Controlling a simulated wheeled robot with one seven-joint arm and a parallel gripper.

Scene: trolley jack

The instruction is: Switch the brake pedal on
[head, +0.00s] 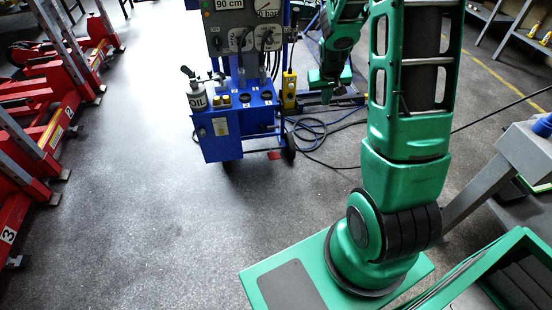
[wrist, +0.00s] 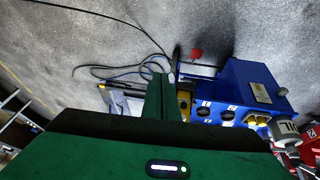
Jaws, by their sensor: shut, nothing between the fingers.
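A small red pedal (head: 275,155), which looks like the brake pedal, sticks out low at the base of the blue trolley (head: 222,140), near its right wheel. It also shows in the wrist view (wrist: 196,54), just beyond the trolley's edge. I cannot tell from its angle whether it is on or off. My gripper (head: 326,94) is shut and empty, to the right of the trolley and above the floor. In the wrist view its fingers (wrist: 160,92) point toward the trolley's side and the cables, apart from the pedal.
The trolley carries an oil can (head: 197,97), a panel with gauges and a yellow hand control (head: 289,88). Blue and black cables (head: 318,132) lie on the floor beside it. Red racks (head: 50,130) stand at the left. The floor in front of the trolley is clear.

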